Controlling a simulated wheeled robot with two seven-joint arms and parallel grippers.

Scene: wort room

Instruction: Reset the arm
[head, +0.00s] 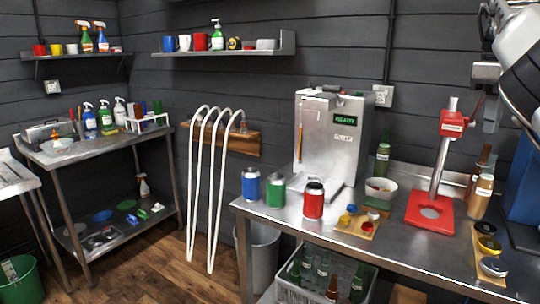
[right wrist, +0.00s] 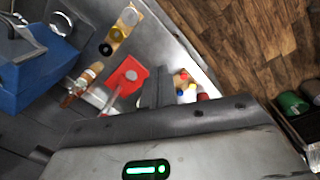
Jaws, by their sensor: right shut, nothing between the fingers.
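My right arm comes in from the upper right of the head view. Its gripper (head: 491,118) hangs in the air above the right part of the steel bench (head: 385,245), close to the red bench capper (head: 433,210) in the picture. In the right wrist view, the dark fingers (right wrist: 160,80) are shut with nothing between them, and the red capper (right wrist: 127,78) lies beyond them. My left gripper is in neither view.
The bench holds blue, green and red cans (head: 314,200), a white bowl (head: 381,189), bottles (head: 481,195), a steel machine (head: 330,135) and a blue box (right wrist: 40,65). A crate of bottles (head: 318,280) is below.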

